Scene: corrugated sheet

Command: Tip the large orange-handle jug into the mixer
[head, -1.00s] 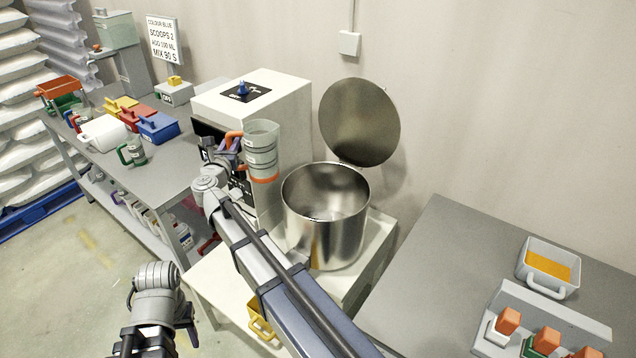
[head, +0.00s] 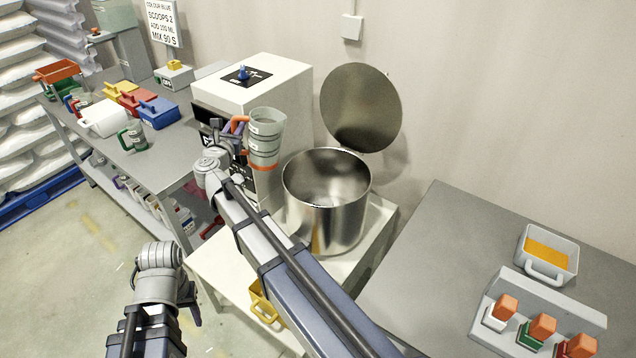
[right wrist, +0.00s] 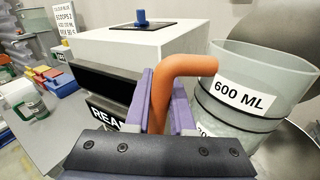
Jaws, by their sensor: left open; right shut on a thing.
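The large jug (head: 265,136) is translucent grey-green with dark bands and an orange handle (head: 238,123). It is held nearly upright, left of the steel mixer bowl (head: 327,213) and in front of the white mixer housing (head: 290,92). My right gripper (head: 228,146) is shut on the handle. In the right wrist view the purple fingers (right wrist: 163,105) clasp the orange handle (right wrist: 185,66), beside the jug wall (right wrist: 244,92) marked 600 ML. The jug's contents cannot be made out. The bowl is open, its round lid (head: 360,107) raised behind it. My left gripper (head: 190,302) is open and empty, low at left.
A grey bench (head: 165,165) at left carries coloured scoops and a smaller green-handled jug (head: 132,138). A grey table (head: 425,265) at right holds a tray of orange material (head: 547,252) and several orange-topped items. A yellow container (head: 265,305) sits below the mixer stand.

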